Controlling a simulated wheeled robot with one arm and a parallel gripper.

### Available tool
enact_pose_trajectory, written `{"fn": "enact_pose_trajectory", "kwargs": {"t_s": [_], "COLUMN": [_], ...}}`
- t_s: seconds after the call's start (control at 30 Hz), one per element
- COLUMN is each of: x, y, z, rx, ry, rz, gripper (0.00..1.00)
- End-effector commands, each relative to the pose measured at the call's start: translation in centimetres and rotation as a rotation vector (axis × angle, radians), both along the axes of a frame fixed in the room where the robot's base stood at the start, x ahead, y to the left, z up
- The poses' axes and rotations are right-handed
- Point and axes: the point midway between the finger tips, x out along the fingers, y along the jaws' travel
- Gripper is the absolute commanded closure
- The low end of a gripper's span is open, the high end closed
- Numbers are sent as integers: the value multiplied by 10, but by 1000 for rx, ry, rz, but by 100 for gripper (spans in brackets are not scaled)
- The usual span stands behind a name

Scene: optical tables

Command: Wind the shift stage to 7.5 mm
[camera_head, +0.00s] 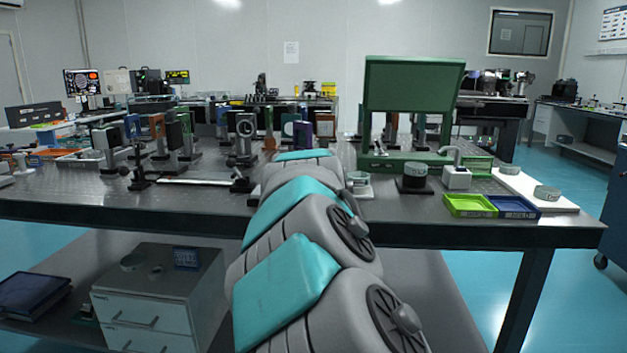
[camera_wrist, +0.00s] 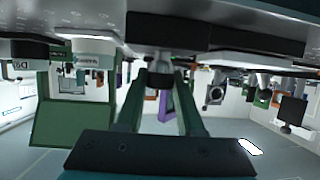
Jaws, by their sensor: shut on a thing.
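In the wrist view, which is upside down, my gripper (camera_wrist: 160,82) is shut on a small dark round knob (camera_wrist: 160,77) between its two fingertips. A wide black block (camera_wrist: 168,31) lies right by the knob and looks like the body of the shift stage. I cannot read any scale or millimetre value on it. In the head view my own grey and teal arm reaches over the optical table (camera_head: 80,204) and hides my gripper, the knob and the stage.
Several optic mounts (camera_head: 243,140) stand left and behind.

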Motion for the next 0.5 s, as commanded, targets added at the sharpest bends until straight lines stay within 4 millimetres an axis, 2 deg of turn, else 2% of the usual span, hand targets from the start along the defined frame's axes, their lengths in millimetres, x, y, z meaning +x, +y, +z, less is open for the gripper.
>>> {"fn": "enact_pose_trajectory", "kwargs": {"t_s": [0.13, 0.17, 0.2, 0.4, 0.5], "x": [0, 0, 0, 0, 0], "y": [0, 0, 0, 0, 0], "z": [0, 0, 0, 0, 0], "rx": [0, 0, 0, 0, 0], "ry": [-1, -1, -1, -1, 0], "rz": [0, 0, 0, 0, 0], "gripper": [100, 60, 55, 33, 33]}}
